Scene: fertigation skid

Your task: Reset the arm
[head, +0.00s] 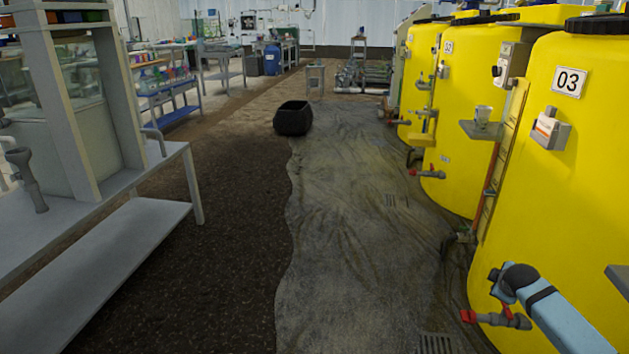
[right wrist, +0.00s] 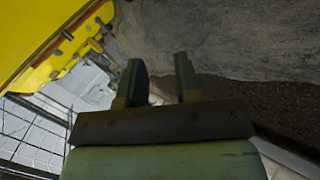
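My right gripper (right wrist: 159,65) shows in the right wrist view with its two fingers apart and nothing between them. Behind the fingertips are grey sheeting and dark floor, with a yellow tank at the upper left. In the head view, a light blue link of my right arm (head: 556,312) comes in at the lower right, in front of the yellow tank marked 03 (head: 560,200). The right gripper itself cannot be made out there. My left arm and left gripper are not in view.
A red-handled valve (head: 497,319) on the tank is close to my right arm. A grey bench (head: 95,230) stands at the left. A dark sack-like container (head: 293,119) sits on the floor ahead.

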